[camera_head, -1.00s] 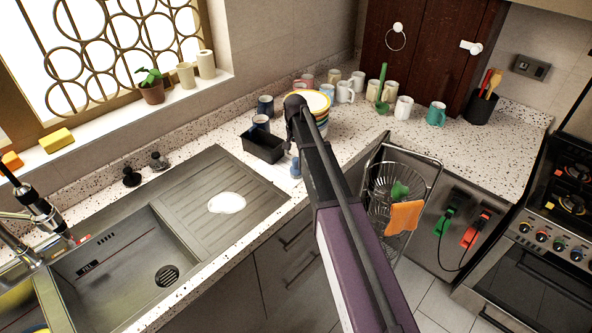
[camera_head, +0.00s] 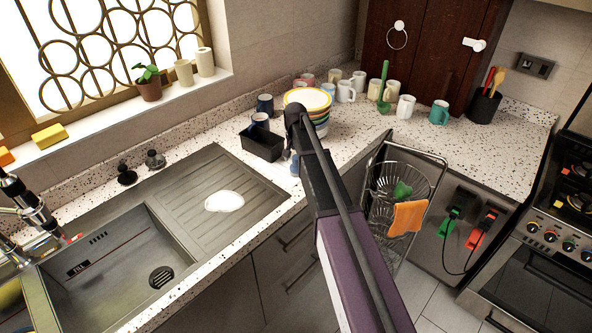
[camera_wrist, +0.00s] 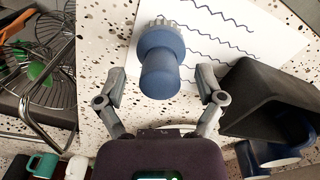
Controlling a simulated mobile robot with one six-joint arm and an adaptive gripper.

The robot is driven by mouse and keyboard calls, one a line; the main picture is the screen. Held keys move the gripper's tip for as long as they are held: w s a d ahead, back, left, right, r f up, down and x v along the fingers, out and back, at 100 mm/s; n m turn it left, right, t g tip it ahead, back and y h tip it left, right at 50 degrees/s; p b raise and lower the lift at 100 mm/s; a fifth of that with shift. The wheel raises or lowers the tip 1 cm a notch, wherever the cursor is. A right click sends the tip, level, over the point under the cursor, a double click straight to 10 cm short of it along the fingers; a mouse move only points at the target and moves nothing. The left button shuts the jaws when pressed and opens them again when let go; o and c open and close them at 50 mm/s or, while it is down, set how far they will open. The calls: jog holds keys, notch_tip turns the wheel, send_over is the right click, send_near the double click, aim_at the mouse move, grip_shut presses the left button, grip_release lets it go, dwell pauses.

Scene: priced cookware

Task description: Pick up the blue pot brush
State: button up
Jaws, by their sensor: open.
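In the head view only a small part of the brush (camera_head: 294,165) shows beside my arm. My gripper (camera_wrist: 160,88) is open, with one finger on each side of the handle's near end. I cannot tell whether either finger touches it.
A black box (camera_head: 262,144) with a dark blue mug stands close to the gripper's right finger in the wrist view. Stacked bowls (camera_head: 308,98) and several mugs stand behind. A wire rack (camera_head: 426,180) is at the counter's front. The sink (camera_head: 120,262) is left.

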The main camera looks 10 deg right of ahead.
dwell(0.5)
grip_shut()
jog(key=shift+r, duration=0.15)
notch_tip(320, 180, up, 4)
jog(key=p, duration=0.4)
jog(key=s+a, duration=0.3)
jog(key=s, duration=0.4)
jog(key=s+a+p, duration=0.1)
jog(key=s+a, duration=0.1)
jog(key=s, duration=0.6)
jog(key=shift+a+r, duration=0.35)
jog(key=shift+a, duration=0.05)
jog(key=shift+d, duration=0.1)
dwell(0.4)
